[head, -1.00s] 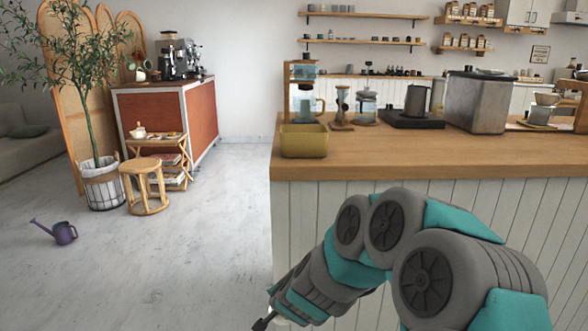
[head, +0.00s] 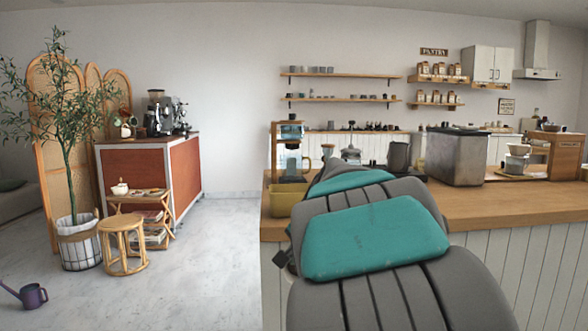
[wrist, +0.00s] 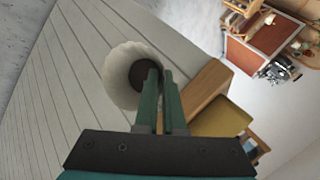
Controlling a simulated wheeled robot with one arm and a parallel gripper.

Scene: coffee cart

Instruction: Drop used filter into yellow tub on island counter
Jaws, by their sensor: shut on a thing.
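The yellow tub (head: 287,203) stands at the left front corner of the wooden island counter (head: 500,205). In the wrist view my gripper (wrist: 158,80) is shut on the used filter (wrist: 122,70), a pale fluted paper cone with dark grounds inside. The filter is held out beside the counter's white panelled side, apart from the tub.
The counter edge (wrist: 205,88) lies close to my fingers. Open floor is left of the island.

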